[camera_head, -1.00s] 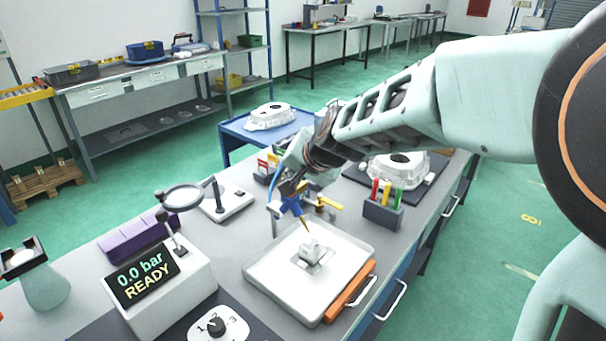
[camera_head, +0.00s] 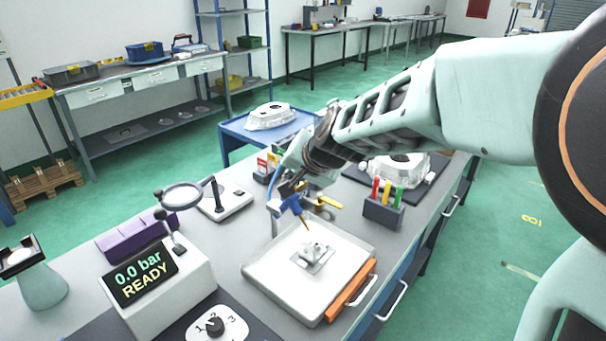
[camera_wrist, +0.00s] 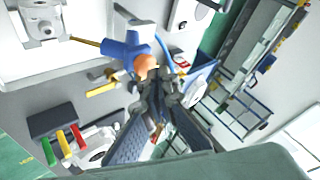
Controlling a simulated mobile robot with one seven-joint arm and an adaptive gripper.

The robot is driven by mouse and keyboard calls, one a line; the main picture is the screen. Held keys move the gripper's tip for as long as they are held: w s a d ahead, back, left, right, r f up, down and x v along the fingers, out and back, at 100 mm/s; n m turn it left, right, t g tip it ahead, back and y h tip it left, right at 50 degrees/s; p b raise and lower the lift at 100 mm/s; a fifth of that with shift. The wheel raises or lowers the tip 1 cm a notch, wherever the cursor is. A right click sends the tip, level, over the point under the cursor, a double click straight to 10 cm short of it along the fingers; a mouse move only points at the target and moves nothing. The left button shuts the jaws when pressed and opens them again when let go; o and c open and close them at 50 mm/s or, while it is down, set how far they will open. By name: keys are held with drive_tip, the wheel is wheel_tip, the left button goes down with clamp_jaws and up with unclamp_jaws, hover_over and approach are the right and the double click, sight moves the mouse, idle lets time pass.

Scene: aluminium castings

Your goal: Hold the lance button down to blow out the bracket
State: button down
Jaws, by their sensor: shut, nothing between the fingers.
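The blue air lance (camera_head: 291,205) stands over the white tray (camera_head: 268,280), its thin brass nozzle slanting down toward the bracket (camera_head: 318,252). The bracket is a small grey casting lying in the tray. In the wrist view the bracket (camera_wrist: 42,27) is at the top left and the lance (camera_wrist: 122,50) at the top middle. The lance's round orange button (camera_wrist: 146,64) faces my gripper (camera_wrist: 156,88). My fingers are shut and empty, with their tips close by the button. I cannot tell whether they touch it. In the head view my wrist mostly hides the button.
The display box (camera_head: 145,277) reads 0.0 bar READY. A yellow handle (camera_head: 329,202) is beside the lance. A holder with coloured pegs (camera_head: 383,212) stands right of it. A magnifier (camera_head: 182,195), a rotary dial (camera_head: 215,325) and an orange bar (camera_head: 350,295) are around the tray.

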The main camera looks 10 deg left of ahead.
drive_tip(key=shift+f+b, duration=0.6)
drive_tip(key=shift+f, duration=0.05)
idle(1.6)
idle(0.8)
drive_tip(key=shift+r+p, duration=0.8)
drive_tip(key=shift+r, duration=0.3)
wheel_tip(320, 180, up, 5)
drive_tip(key=p, duration=0.4)
